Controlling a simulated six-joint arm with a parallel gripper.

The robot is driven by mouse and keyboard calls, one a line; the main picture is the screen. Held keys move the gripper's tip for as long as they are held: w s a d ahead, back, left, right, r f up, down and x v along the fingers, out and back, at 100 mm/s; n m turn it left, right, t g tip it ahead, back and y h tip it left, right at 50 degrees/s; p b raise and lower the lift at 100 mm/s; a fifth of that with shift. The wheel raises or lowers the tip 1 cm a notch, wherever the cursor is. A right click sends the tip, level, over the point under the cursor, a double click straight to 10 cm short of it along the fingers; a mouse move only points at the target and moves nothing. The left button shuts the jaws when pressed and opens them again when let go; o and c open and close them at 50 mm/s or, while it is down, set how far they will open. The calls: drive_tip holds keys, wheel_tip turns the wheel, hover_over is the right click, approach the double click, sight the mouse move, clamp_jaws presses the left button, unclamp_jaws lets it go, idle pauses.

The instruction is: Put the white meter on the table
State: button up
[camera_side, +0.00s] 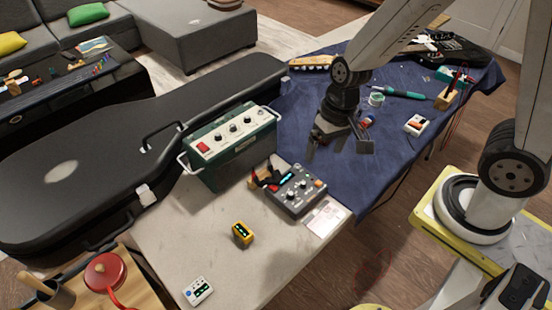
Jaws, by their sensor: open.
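A small white meter (198,291) with a dark display lies on the bare pale table (165,240), near its front edge. Another small white device (417,125) with an orange and dark face lies on the blue cloth (395,165) at the right; I cannot tell which of the two the task names. My gripper (337,148) hangs above the blue cloth, left of the white device on the cloth and apart from it. Its fingers are spread and nothing shows between them.
A yellow meter (243,233), a green amplifier-like box (230,145) and a grey control box (290,191) stand on the table. A black guitar case (90,165) lies to the left. A soldering iron (400,94) and wooden holder (450,97) are on the cloth. The table's front middle is clear.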

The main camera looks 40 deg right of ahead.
drive_tip(key=d+r+n+t+h, duration=0.2)
drive_tip(key=d+r+n, duration=0.1)
drive_tip(key=d, duration=0.2)
drive_tip(key=shift+s+d, duration=0.3)
drive_tip(key=shift+d, duration=0.05)
idle(0.9)
